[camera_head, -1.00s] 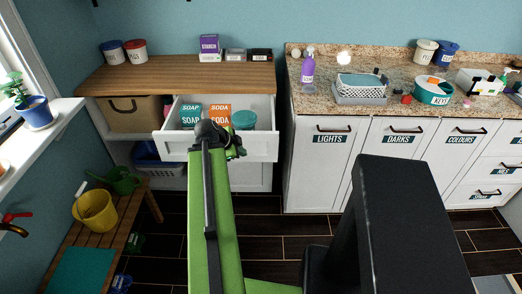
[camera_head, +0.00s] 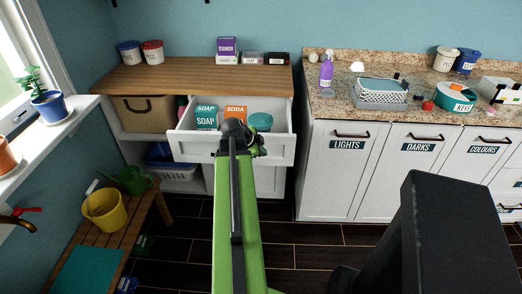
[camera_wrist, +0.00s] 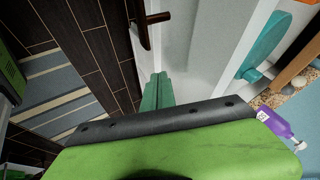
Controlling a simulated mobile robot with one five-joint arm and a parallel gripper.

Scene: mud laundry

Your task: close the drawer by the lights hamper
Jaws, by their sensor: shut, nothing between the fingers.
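The white drawer (camera_head: 187,146) stands pulled out below the wooden counter, left of the hampers. It holds a teal soap box (camera_head: 206,117), an orange soda box (camera_head: 236,113) and a teal round tub (camera_head: 260,122). The LIGHTS hamper (camera_head: 342,180) is a white front with a dark handle, to the right of the drawer. My arm covers part of the drawer front in the head view, and my gripper is mostly hidden there. In the wrist view my gripper (camera_wrist: 157,90) shows teal fingers, shut and empty, in front of a white surface. I cannot tell whether they touch it.
A wooden bench (camera_head: 150,212) with a yellow bucket (camera_head: 102,210) and green watering can stands at the left. A blue basket (camera_head: 172,170) sits on the shelf beside the drawer. A purple bottle (camera_head: 326,72) stands on the granite counter. Dark floor lies open before the cabinets.

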